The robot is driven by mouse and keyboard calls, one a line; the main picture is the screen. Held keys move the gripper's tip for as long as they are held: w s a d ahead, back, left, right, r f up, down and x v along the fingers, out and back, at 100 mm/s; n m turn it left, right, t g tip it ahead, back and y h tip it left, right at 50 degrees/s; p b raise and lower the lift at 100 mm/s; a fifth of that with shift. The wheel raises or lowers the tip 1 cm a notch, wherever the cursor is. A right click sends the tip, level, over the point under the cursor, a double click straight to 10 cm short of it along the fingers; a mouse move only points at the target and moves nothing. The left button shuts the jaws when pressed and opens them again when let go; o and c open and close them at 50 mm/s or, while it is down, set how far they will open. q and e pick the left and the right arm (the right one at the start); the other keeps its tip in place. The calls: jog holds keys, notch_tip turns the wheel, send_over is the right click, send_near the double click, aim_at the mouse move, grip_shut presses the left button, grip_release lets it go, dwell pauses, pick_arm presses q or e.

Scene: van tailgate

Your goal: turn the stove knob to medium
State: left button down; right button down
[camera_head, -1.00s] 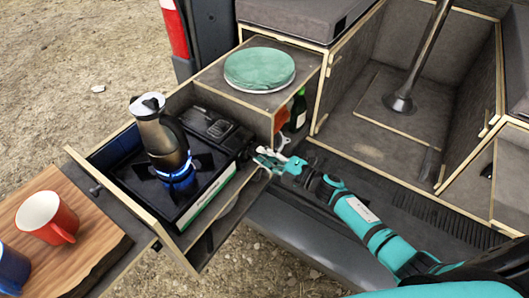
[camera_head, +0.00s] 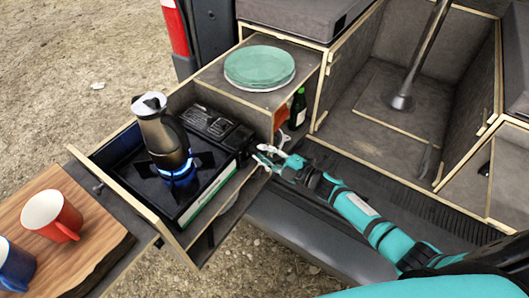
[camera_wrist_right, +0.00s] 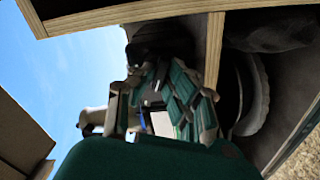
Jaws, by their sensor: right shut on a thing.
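The camping stove (camera_head: 140,182) sits in the pulled-out drawer with a moka pot (camera_head: 163,138) upright on its burner. A blue flame (camera_head: 180,176) burns under the pot. My right gripper (camera_head: 264,158) is at the stove's right end, shut on the stove knob, which its fingers and the stove's side hide in the head view. In the right wrist view the gripper's fingers (camera_wrist_right: 162,92) are close together against the dark stove end, and the knob cannot be made out. My left gripper is not in view.
A cutting board (camera_head: 112,228) with a red mug (camera_head: 52,216) and a blue mug (camera_head: 15,268) is at the left. Teal plates (camera_head: 259,66) lie on the cabinet top. A green bottle (camera_head: 298,108) stands in the cubby beside my right gripper.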

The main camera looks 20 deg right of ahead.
jog(key=c, duration=1.3)
grip_release()
jog(key=shift+c, duration=0.2)
jog(key=v, duration=1.2)
